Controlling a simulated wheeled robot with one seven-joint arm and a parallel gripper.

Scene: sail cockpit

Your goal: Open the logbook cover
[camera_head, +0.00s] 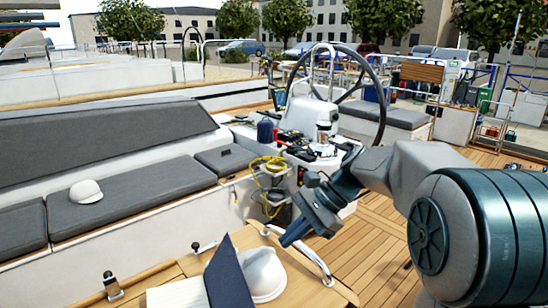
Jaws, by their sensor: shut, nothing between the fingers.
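The logbook's dark blue cover (229,274) stands raised at a steep angle at the bottom of the head view. Its pale pages (178,294) lie bare to the left of the cover, on the wooden table. The lower part of the book is cut off by the picture's edge. My gripper (287,243) is shut and empty, pointing down and left. In the picture it is to the right of the cover and above it, apart from it, near the table's metal rail.
A white helmet (263,273) sits on the wooden table (305,290) just right of the cover. A curved metal rail (307,250) rises at the table's far right side. Grey cushioned benches and a steering wheel (380,90) lie beyond.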

